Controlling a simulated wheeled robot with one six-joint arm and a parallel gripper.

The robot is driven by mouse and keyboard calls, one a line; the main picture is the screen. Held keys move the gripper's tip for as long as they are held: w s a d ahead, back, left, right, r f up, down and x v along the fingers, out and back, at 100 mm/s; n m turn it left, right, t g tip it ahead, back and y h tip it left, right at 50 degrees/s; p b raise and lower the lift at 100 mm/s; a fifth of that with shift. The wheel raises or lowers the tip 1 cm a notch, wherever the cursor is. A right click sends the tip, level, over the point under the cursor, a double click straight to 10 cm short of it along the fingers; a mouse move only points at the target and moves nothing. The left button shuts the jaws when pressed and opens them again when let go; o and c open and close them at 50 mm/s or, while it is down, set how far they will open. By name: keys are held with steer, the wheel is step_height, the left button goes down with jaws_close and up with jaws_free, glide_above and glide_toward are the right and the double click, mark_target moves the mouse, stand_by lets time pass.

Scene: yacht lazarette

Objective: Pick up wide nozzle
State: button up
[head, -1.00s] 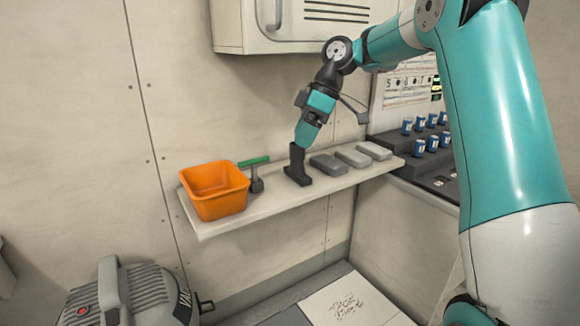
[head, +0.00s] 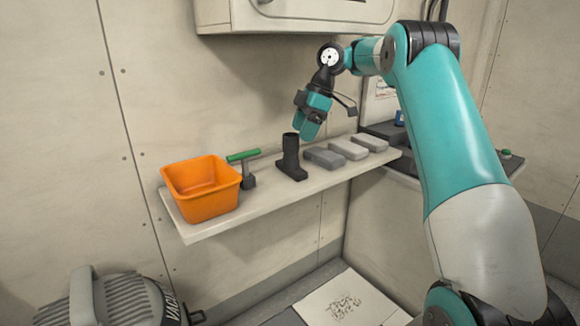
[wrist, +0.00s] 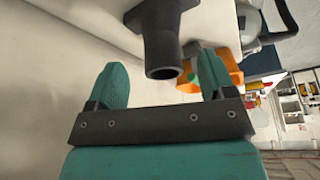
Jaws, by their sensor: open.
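The wide nozzle (head: 290,160) is a black piece with an upright round neck on a flat foot, standing on the pale shelf (head: 275,200). My gripper (head: 308,131) is open and empty, just above and to the right of the nozzle's neck in the head view. In the wrist view the nozzle (wrist: 160,38) shows its open round neck end, lying between the lines of my two teal fingers (wrist: 161,78) and beyond them. I see no finger touching it.
An orange bin (head: 203,209) and a green-handled tool (head: 246,166) are left of the nozzle. Three grey blocks (head: 347,149) lie to its right. A wall cabinet (head: 300,15) hangs above. A ribbed grey machine (head: 125,302) is at lower left.

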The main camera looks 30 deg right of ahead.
mark_target(291, 145)
steer(key=shift+w+a, duration=0.25)
steer(key=shift+a, duration=0.45)
steer(key=b+x, duration=0.3)
steer(key=x, duration=0.2)
steer(key=shift+b, duration=0.35)
steer(key=c, duration=1)
